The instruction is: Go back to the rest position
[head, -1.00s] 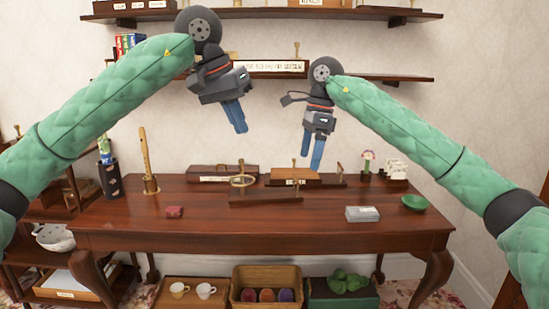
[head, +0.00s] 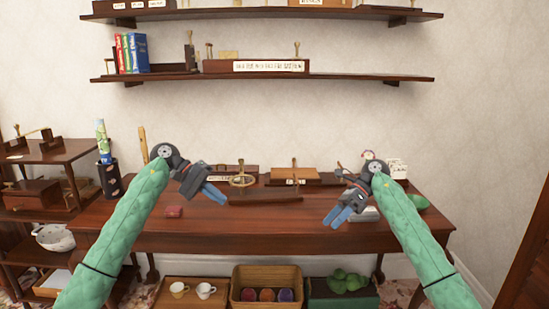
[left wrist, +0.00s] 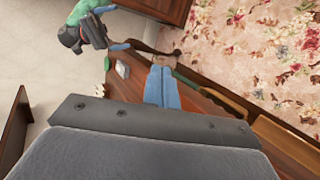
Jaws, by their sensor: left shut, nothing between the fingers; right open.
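My left gripper (head: 214,193) is shut and empty, above the table on the left in the head view. Its blue fingers (left wrist: 162,88) lie together in the left wrist view. My right gripper (head: 338,216) is open and empty, above the right part of the table, in front of a grey box (head: 368,214) that it partly hides. My right gripper also shows at the upper left of the left wrist view. Both arms in green padded sleeves reach in from the bottom of the head view.
Below are a tray with two cups (head: 190,292), a basket (head: 268,277) and a green crate (head: 343,300). Shelves (head: 375,78) hang above.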

